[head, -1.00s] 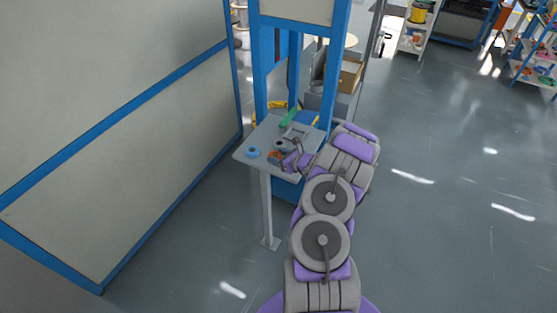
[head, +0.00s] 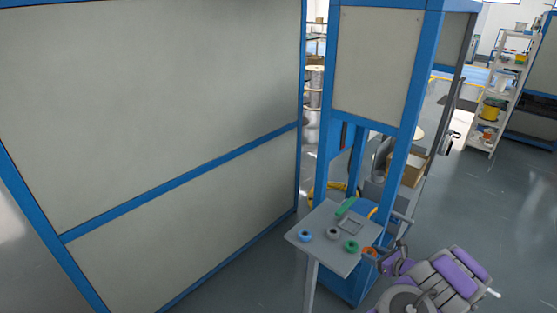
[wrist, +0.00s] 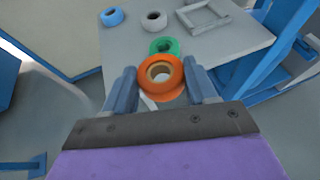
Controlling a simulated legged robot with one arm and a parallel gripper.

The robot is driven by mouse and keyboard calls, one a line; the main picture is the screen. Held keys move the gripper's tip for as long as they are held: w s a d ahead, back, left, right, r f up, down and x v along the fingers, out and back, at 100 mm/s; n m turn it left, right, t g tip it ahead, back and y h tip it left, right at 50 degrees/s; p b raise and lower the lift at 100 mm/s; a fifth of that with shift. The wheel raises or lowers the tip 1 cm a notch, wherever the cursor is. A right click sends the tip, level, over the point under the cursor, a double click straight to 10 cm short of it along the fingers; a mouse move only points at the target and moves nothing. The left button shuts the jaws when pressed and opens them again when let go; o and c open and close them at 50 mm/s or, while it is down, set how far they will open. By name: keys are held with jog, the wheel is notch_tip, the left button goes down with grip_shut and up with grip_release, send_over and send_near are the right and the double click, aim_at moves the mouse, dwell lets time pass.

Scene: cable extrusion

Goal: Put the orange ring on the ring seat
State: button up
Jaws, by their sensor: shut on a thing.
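The orange ring (wrist: 160,74) is between the two fingers of my gripper (wrist: 163,88) in the wrist view, with its hole facing the camera. My gripper is shut on it. In the head view the orange ring (head: 370,253) is a small patch at the small table's right edge, partly hidden by my gripper (head: 377,256). A square grey frame (wrist: 205,18) lies on the tabletop and also shows in the head view (head: 352,225). I cannot tell whether this frame is the ring seat.
A green ring (wrist: 164,46), a grey ring (wrist: 154,21) and a blue ring (wrist: 113,16) lie on the grey table (head: 318,215). Blue posts (head: 398,175) stand behind, and a large panel wall (head: 150,110) is at left.

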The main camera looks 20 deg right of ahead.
jog(key=w+a+r+n+y, duration=0.2)
jog(key=w+a+r, duration=1.8)
jog(key=a+r, duration=0.1)
jog(key=s+a+r, duration=0.1)
jog(key=a+r, duration=0.3)
jog(key=a, duration=0.5)
jog(key=s+a+r, duration=0.2)
jog(key=a+r, duration=0.3)
jog(key=a, duration=0.4)
jog(key=s+a+r, duration=0.2)
jog(key=a+r, duration=0.3)
jog(key=a, duration=0.4)
jog(key=shift+s+a, duration=0.15)
jog(key=shift+s, duration=0.1)
